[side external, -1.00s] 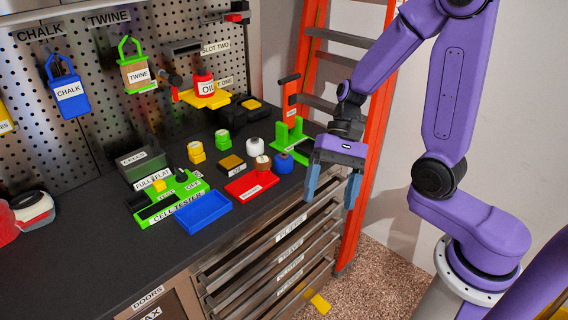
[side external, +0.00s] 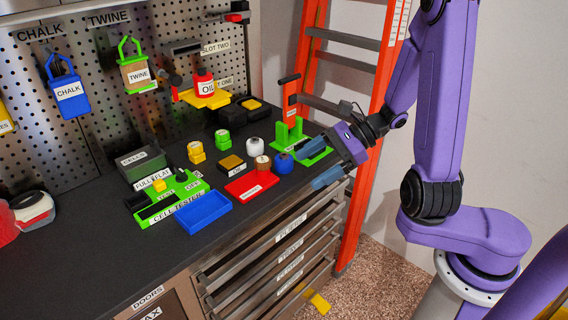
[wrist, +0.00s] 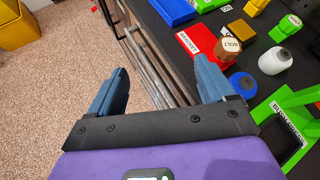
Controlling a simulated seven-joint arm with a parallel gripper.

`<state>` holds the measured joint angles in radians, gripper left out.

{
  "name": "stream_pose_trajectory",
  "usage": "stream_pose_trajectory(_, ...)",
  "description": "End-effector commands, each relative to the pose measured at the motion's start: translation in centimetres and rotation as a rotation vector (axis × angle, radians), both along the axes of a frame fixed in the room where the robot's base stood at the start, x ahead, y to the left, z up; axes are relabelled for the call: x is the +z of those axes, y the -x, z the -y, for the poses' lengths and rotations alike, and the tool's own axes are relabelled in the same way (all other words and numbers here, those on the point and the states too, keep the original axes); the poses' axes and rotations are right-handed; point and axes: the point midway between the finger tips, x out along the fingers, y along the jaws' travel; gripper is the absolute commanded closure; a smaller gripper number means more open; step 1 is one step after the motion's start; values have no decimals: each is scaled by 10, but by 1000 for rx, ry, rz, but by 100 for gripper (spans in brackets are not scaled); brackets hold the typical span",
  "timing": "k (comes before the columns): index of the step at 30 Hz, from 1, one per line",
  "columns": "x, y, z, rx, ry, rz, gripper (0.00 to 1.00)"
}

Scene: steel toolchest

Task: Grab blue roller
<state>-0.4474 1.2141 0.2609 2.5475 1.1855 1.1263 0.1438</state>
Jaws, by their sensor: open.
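The blue roller (side external: 284,163) is a small, rounded blue piece standing on the dark bench top near its right end. In the wrist view the blue roller (wrist: 243,85) lies to the right, beyond the right finger and outside the gap between the fingers. My gripper (side external: 312,166) is open and empty, with its blue fingers pointing left toward the bench, a little right of the roller. In the wrist view, the gap of my gripper (wrist: 162,72) is over the drawer fronts and the floor.
A white roller (side external: 254,147) and a brown-topped bolt piece (side external: 263,163) stand close to the blue one. A red tray (side external: 252,187) and a blue tray (side external: 203,211) lie nearer the front edge. A green stand (side external: 290,135) is just behind. An orange ladder (side external: 360,150) leans behind my arm.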

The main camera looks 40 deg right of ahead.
Motion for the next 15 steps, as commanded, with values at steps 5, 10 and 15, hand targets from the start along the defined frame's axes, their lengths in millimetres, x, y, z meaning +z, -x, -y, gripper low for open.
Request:
stream_pose_trajectory(5,-1,0,24,-218,-71,-12,18)
stream_pose_trajectory(10,-3,5,50,-424,-135,-16,18)
stream_pose_trajectory(15,-5,16,77,-618,-196,-11,18)
